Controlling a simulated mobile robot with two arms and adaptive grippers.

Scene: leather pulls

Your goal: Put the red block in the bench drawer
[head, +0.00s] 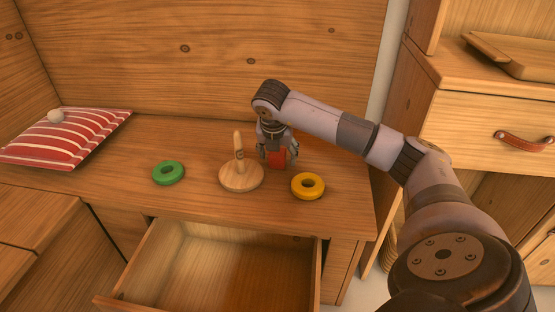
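The red block (277,158) is at the back of the wooden bench top (200,205), behind the yellow ring. My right gripper (278,161) points down over it, with one finger on each side of the block. I cannot tell whether the fingers press on it or whether it is clear of the bench. The upper part of the block is hidden by the gripper. The bench drawer (137,265) is pulled open below the front edge, and its visible inside is empty. My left gripper is not in view.
A wooden peg on a round base (241,178) stands just left of the gripper. A green ring (168,173) and a yellow ring (308,186) lie on the bench. A striped red cushion (65,138) is at left. A cabinet with a leather pull (524,141) stands at right.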

